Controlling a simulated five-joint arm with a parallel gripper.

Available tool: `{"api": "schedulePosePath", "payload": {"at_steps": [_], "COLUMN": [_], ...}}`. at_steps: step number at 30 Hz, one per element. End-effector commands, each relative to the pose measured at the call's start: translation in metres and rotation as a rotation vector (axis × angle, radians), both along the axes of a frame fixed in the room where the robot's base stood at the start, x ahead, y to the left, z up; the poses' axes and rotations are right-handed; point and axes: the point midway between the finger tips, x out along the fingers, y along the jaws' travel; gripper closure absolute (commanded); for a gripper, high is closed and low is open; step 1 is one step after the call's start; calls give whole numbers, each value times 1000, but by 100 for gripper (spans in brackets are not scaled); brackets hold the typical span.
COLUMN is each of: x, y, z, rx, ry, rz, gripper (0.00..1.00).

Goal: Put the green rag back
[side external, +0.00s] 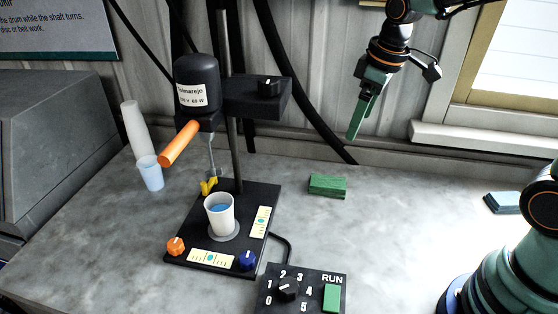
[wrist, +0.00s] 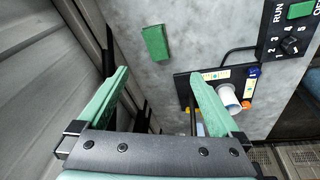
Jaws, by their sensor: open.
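The green rag (side external: 328,186) lies folded flat on the grey marbled bench, to the right of the disperser stand. It also shows in the wrist view (wrist: 155,42), ahead of my fingers and a little left of the line midway between them. My gripper (side external: 357,126) hangs above the back of the bench near the wall, higher than the rag and apart from it. In the wrist view my gripper (wrist: 160,74) has its two green fingers wide apart with nothing between them.
The disperser stand (side external: 180,255) holds a cup (side external: 221,220) of blue liquid. A control box (side external: 277,297) with a dial and green button sits in front. A blue folded cloth (side external: 503,203) lies at right. Paper cups (side external: 134,130) stand at left. Bench around the rag is clear.

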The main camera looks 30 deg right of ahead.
Motion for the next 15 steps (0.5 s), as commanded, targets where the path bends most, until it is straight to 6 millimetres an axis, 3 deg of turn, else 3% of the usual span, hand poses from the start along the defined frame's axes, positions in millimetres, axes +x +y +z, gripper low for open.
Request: {"api": "schedulePosePath", "payload": {"at_steps": [6, 15], "x": [-47, -86], "y": [2, 4], "z": [26, 29], "rx": [59, 139], "ry": [-134, -250], "rz": [-193, -373], "gripper": [0, 0]}}
